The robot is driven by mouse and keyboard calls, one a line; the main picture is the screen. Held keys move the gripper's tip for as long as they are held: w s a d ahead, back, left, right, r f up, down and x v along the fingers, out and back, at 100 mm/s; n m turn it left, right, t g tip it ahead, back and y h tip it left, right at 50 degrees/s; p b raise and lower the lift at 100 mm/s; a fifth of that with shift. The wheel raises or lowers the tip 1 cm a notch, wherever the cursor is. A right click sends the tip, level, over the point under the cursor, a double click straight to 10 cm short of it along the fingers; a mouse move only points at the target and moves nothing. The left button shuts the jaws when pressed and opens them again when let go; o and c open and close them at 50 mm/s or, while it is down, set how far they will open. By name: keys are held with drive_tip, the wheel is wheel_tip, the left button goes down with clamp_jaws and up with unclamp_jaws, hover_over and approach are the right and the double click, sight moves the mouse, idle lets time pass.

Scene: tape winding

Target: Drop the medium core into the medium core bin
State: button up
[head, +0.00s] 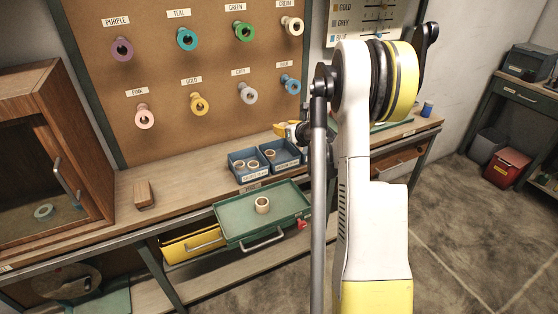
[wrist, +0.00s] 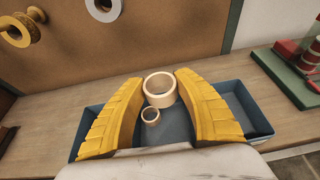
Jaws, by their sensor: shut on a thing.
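My gripper (wrist: 159,82) is shut on a cream cardboard core (wrist: 160,87), held between the tips of its yellow fingers. Behind it in the wrist view is the floor of a blue bin (wrist: 180,128), with a smaller-looking core (wrist: 151,116) lying there. In the head view, two blue bins stand side by side on the bench: the left bin (head: 234,173) and the right bin (head: 293,157). Cores lie in both. Their front labels are too small to read. My gripper (head: 284,129) shows only partly there, near the right bin and partly behind my arm.
A green tray (head: 235,232) at the bench front holds another core (head: 262,205). Tape rolls hang on the brown pegboard (head: 160,70). A wooden cabinet (head: 40,100) stands left. A green-and-red device (wrist: 297,65) is at right in the wrist view. The bench left of the bins is mostly clear.

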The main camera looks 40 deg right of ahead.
drive_tip(key=shift+f+b, duration=0.9)
drive_tip(key=shift+f, duration=1)
drive_tip(key=o, duration=0.8)
drive_tip(key=shift+s+r, duration=0.1)
drive_tip(key=shift+s, duration=0.05)
drive_tip(key=v, duration=1.1)
drive_tip(key=shift+s+r, duration=0.25)
drive_tip(key=shift+s, duration=0.05)
